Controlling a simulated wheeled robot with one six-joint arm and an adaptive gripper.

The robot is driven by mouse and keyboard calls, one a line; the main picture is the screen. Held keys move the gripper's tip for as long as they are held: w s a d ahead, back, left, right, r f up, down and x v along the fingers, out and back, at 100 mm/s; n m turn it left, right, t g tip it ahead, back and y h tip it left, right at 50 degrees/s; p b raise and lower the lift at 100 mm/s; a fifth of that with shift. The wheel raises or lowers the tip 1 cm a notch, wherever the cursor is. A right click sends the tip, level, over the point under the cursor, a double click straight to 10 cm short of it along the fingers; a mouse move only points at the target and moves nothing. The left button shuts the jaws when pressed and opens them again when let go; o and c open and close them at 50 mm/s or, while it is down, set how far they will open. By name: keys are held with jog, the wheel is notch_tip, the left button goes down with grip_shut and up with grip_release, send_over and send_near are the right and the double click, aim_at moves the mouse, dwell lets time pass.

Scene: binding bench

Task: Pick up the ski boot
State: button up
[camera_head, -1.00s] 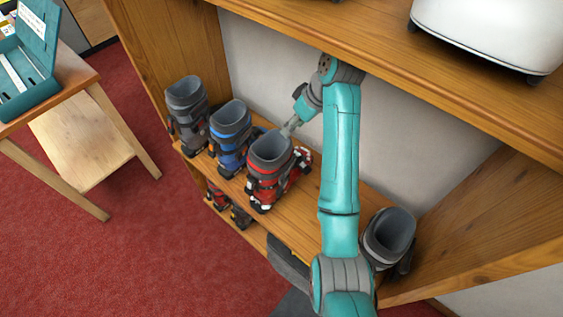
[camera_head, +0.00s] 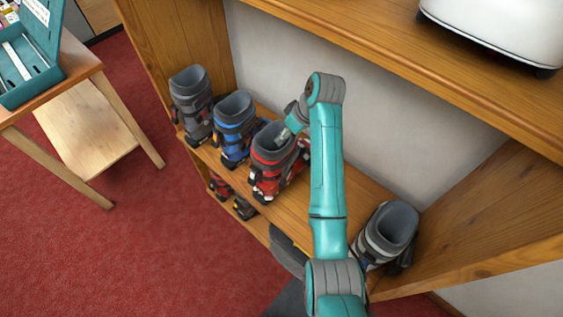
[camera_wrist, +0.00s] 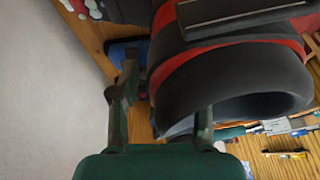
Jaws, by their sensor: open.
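A red and black ski boot (camera_head: 272,168) stands upright on the wooden shelf, third from the left, with its grey cuff open at the top. My gripper (camera_head: 284,138) is at the back of its cuff opening. In the wrist view the boot's dark cuff and red trim (camera_wrist: 235,65) fill the upper right. My gripper (camera_wrist: 165,92) is open there, one finger on the wall side of the cuff and the other in front of the cuff opening. The cuff edge lies close to the fingers; I cannot tell whether they touch it.
A blue boot (camera_head: 236,130) and a grey boot (camera_head: 192,105) stand to the left, close by. A grey and white boot (camera_head: 385,237) stands at the right. More boots (camera_head: 220,187) are on a lower shelf. An upper shelf (camera_head: 400,55) overhangs; the back wall (camera_head: 275,60) is close.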

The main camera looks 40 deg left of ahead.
grip_shut()
jog(key=shift+r, duration=0.1)
dwell(0.3)
